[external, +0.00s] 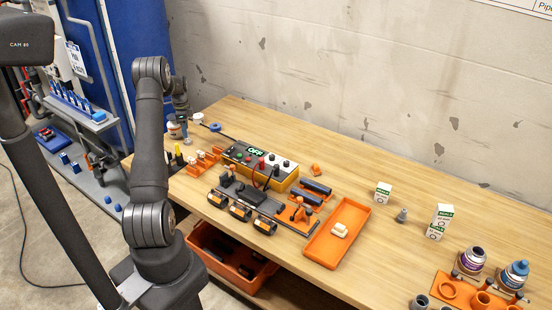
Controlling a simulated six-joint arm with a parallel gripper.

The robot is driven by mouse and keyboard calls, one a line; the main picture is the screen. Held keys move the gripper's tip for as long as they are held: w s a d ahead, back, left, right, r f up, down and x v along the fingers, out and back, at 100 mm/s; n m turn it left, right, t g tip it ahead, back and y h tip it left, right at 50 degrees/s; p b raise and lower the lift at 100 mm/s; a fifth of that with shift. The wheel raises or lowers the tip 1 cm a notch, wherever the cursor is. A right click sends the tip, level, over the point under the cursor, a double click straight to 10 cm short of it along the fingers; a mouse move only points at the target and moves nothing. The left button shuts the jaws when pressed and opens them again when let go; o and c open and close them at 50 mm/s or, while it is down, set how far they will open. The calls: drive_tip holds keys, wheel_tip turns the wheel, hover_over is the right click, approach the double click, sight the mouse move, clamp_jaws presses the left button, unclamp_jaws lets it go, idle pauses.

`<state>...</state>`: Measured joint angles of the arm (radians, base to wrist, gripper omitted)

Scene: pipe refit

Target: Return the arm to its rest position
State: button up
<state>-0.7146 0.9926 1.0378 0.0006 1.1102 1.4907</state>
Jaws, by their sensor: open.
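My arm rises from its base in the left of the external view and folds over at the top. My gripper (184,130) hangs small and partly hidden beyond the upper arm, over the back left end of the wooden bench (330,140). It is open, and I see nothing held in it. White-lidded jars stand close to it, and I cannot tell the exact gap.
A control box reading OFF (262,165), pipe parts on a rack (240,211) and an orange tray (322,252) with a pale block are mid-bench. An orange bin (232,272) sits below.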

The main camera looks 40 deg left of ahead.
sight(187, 141)
wheel_tip(187, 141, up, 7)
drive_tip(key=shift+r, duration=0.1)
drive_tip(key=shift+f, duration=0.3)
wheel_tip(187, 141, down, 11)
drive_tip(key=shift+f, duration=0.1)
drive_tip(key=r, duration=0.2)
drive_tip(key=d+r, duration=0.1)
drive_tip(key=r, duration=0.2)
drive_tip(key=shift+w, duration=0.15)
drive_tip(key=w+d+r, duration=0.1)
drive_tip(key=d+r, duration=0.5)
drive_tip(key=d, duration=0.5)
drive_tip(key=s+d+f+m, duration=0.2)
drive_tip(key=s+d+m, duration=1)
drive_tip(key=s+d, duration=0.4)
drive_tip(key=shift+s+d, duration=0.4)
drive_tip(key=shift+s, duration=1.2)
